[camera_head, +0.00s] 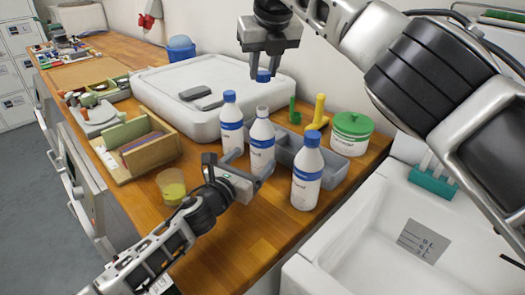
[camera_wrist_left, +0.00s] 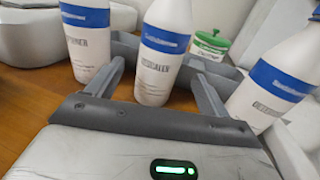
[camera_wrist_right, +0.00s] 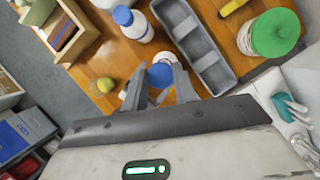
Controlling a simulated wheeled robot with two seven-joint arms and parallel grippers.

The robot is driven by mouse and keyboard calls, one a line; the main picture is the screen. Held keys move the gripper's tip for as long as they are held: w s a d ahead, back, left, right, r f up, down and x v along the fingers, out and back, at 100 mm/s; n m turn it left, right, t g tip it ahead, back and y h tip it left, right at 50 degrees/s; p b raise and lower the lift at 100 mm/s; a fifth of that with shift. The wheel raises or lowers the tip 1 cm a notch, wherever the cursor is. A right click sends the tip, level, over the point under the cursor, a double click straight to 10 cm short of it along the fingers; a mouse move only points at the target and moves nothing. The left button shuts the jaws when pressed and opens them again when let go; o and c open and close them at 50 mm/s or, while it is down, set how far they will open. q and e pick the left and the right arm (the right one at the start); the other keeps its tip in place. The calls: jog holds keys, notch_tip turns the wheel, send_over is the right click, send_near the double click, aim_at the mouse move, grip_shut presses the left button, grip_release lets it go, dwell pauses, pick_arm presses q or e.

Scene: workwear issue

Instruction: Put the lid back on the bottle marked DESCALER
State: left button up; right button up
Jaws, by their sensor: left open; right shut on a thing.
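The DESCALER bottle (camera_head: 262,146) is white with a blue band and stands upright on the wooden counter, its top without a blue lid. In the left wrist view this bottle (camera_wrist_left: 158,60) stands between the open fingers of my left gripper (camera_head: 251,163), with no clear contact. My right gripper (camera_head: 264,62) is shut on a blue lid (camera_head: 263,76), held above the DESCALER bottle. The lid also shows between the fingertips in the right wrist view (camera_wrist_right: 160,75), hiding much of what is below.
Similar capped bottles stand to the left (camera_head: 230,125) and right (camera_head: 307,175). A grey tray (camera_head: 335,165) lies behind them, with a green-lidded tub (camera_head: 351,134) beyond. A yellow cup (camera_head: 172,187) and a wooden file holder (camera_head: 140,150) are left. A white sink (camera_head: 390,240) is right.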

aim_at(256, 156)
pick_arm(q)
jog(key=shift+x, duration=2.75)
jog(key=c, duration=1.4)
jog(key=shift+c, duration=0.4)
pick_arm(e)
jog(key=shift+f, duration=2.5)
jog(key=shift+f, duration=0.9)
jog(key=shift+f, duration=0.55)
